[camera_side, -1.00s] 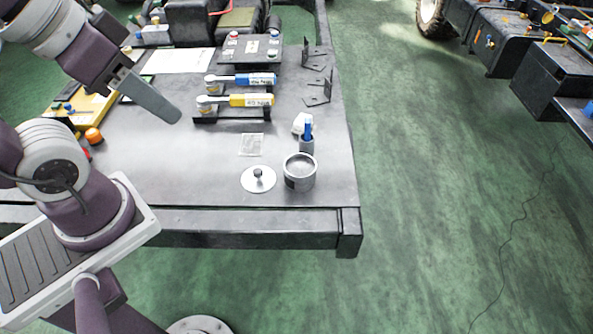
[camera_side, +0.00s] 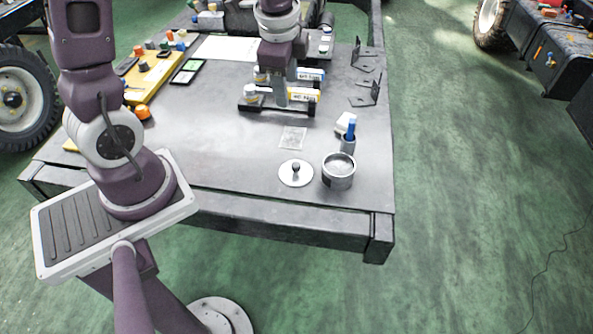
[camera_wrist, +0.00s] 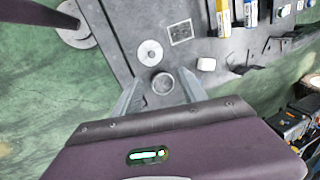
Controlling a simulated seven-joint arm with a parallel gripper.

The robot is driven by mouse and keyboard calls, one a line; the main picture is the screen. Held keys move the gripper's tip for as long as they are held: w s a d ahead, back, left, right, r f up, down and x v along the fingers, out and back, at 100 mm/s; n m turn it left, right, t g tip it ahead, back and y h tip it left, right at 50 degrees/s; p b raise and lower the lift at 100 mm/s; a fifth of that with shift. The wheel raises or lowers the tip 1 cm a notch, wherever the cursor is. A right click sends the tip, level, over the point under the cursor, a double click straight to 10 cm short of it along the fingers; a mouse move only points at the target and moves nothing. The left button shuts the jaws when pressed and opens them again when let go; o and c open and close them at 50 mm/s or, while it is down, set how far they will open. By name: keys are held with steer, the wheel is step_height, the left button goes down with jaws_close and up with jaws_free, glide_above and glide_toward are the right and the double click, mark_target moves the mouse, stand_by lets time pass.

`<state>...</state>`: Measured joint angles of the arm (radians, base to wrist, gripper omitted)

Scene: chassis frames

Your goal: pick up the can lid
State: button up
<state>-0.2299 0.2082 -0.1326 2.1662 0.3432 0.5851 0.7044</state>
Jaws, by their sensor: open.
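The can lid (camera_side: 296,174) is a pale round disc with a small dark knob at its centre. It lies flat on the grey table, just left of the open can (camera_side: 338,171). In the wrist view the lid (camera_wrist: 150,52) lies above the can (camera_wrist: 162,84), beyond my fingertips. My gripper (camera_side: 283,98) hangs over the table near the labelled handles, apart from the lid. In the wrist view my gripper (camera_wrist: 160,88) has its two fingers spread, with nothing held; the can shows between them from above.
A blue-topped item in a small holder (camera_side: 348,140) and a white piece stand behind the can. A flat printed square (camera_side: 292,137) lies behind the lid. Blue and yellow labelled handles (camera_side: 303,95) rest on a rack. Black brackets (camera_side: 368,92) stand at the right edge.

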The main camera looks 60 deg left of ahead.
steer(key=w+a+f+m+g, duration=0.1)
steer(key=w+f+m, duration=0.1)
steer(key=f, duration=0.4)
steer(key=w+a+f+m, duration=0.1)
steer(key=w+f+m, duration=0.15)
steer(key=f, duration=0.45)
steer(key=m+g+h, duration=0.1)
steer(key=m+h, duration=0.1)
steer(key=m, duration=0.2)
glide_above(296, 164)
steer(key=shift+n, duration=0.25)
steer(key=f, duration=0.8)
steer(key=shift+d+f, duration=0.25)
steer(key=shift+f, duration=0.1)
steer(key=f, duration=0.7)
steer(key=shift+a+f, duration=0.1)
steer(key=shift+a, duration=0.15)
jaws_close()
